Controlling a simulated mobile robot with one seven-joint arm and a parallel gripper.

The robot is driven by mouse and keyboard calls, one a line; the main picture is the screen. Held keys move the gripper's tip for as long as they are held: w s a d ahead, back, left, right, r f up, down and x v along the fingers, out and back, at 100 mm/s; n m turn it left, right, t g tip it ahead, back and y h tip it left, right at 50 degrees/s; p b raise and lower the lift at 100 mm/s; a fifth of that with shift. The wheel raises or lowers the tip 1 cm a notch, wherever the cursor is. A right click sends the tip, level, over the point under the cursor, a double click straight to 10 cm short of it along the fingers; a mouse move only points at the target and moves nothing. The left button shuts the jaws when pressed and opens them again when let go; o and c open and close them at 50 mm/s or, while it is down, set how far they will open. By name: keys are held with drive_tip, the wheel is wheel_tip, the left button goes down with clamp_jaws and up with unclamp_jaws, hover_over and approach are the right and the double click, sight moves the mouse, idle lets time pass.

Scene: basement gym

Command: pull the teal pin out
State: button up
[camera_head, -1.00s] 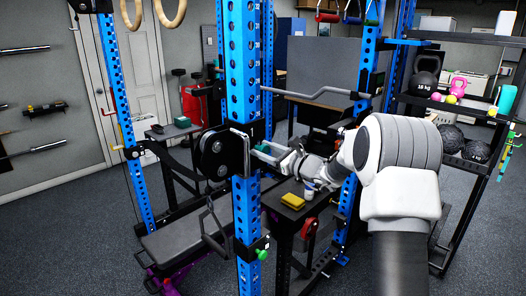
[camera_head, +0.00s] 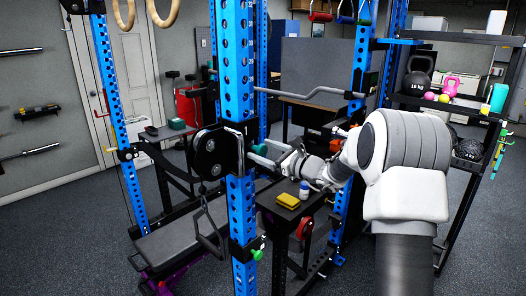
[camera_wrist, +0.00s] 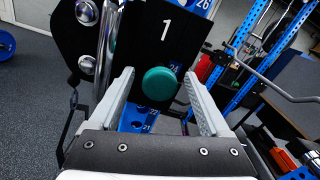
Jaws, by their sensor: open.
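The teal pin shows in the wrist view as a round teal knob (camera_wrist: 160,84) standing out from a black plate marked "1" (camera_wrist: 165,40). My gripper (camera_wrist: 158,78) is open, with one finger left of the knob and one right. Whether either finger touches the knob cannot be told; a gap seems to show on each side. In the head view my gripper (camera_head: 260,154) reaches in just right of the blue rack upright (camera_head: 236,70). The pin's shaft is hidden behind its knob.
A chrome handle (camera_wrist: 106,50) stands close left of my left finger. A small black table (camera_head: 272,202) with a yellow block (camera_head: 288,201) and a white bottle (camera_head: 304,190) is below my arm. A grey bar (camera_head: 308,97) runs behind.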

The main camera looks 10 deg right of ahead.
drive_tip(key=b+v, duration=0.2)
drive_tip(key=v, duration=1.5)
drive_tip(key=shift+d, duration=0.1)
